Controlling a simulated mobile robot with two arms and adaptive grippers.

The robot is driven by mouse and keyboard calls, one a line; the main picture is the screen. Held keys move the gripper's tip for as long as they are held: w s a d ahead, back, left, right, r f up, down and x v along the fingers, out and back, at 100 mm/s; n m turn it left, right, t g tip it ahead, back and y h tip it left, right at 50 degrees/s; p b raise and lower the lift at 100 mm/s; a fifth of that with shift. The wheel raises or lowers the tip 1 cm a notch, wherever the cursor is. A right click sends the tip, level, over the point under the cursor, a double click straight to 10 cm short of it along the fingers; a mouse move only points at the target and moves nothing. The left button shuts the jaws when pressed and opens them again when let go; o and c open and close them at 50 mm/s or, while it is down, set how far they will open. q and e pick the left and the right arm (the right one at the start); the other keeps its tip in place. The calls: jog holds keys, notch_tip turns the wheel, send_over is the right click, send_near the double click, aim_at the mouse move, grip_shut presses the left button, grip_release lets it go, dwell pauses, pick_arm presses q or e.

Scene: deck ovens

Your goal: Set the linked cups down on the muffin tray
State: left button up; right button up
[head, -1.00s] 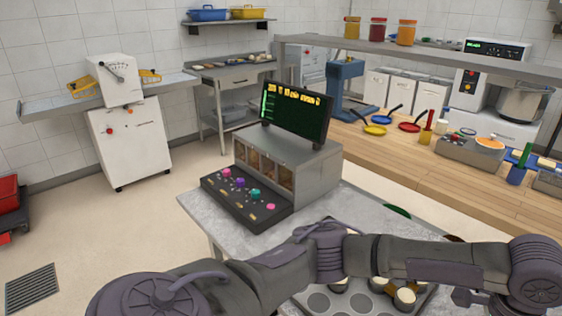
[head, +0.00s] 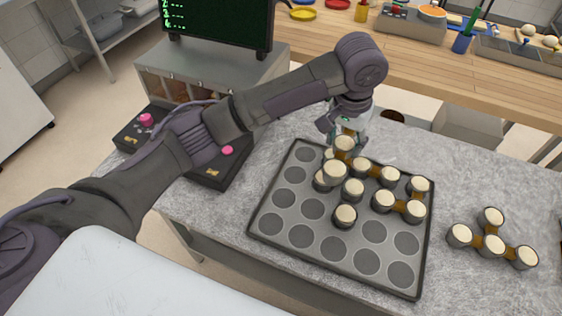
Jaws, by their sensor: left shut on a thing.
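My left gripper (head: 346,136) is shut on a set of linked cups (head: 335,171), pale-topped dark cups joined by brown links. It holds them over the back part of the muffin tray (head: 274,228). Whether the held cups touch the tray or hang just above it cannot be told. The tray is dark grey with round wells. Other linked cups (head: 388,175) sit in its back right wells, close to the held ones, and partly overlap them in view. The front and left wells are empty. My right gripper is not in view.
Another linked set of cups (head: 491,246) lies on the grey table (head: 480,185) right of the tray. A control box with pink knobs (head: 228,150) and a monitor (head: 220,22) stand at the left back. A wooden counter (head: 425,65) runs behind.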

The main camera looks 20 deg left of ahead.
pick_arm(q)
jog(key=a+f, duration=0.2)
jog(key=a, duration=0.1)
jog(key=s+a+f, duration=0.1)
jog(key=a+f, duration=0.1)
jog(key=a, duration=0.1)
jog(key=s+a+f+p, duration=0.1)
jog(key=a+f, duration=0.1)
jog(key=a, duration=0.1)
jog(key=shift+s+a, duration=0.25)
jog(key=shift+a, duration=0.1)
jog(key=shift+s+a+f, duration=0.1)
jog(key=shift+a+f, duration=0.05)
jog(key=shift+f, duration=0.35)
notch_tip(320, 180, down, 3)
jog(key=shift+f, duration=0.15)
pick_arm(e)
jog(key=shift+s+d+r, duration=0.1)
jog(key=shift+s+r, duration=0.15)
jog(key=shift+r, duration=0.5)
pick_arm(q)
jog(key=shift+p, duration=0.3)
jog(key=o, duration=1)
jog(key=shift+f, duration=0.1)
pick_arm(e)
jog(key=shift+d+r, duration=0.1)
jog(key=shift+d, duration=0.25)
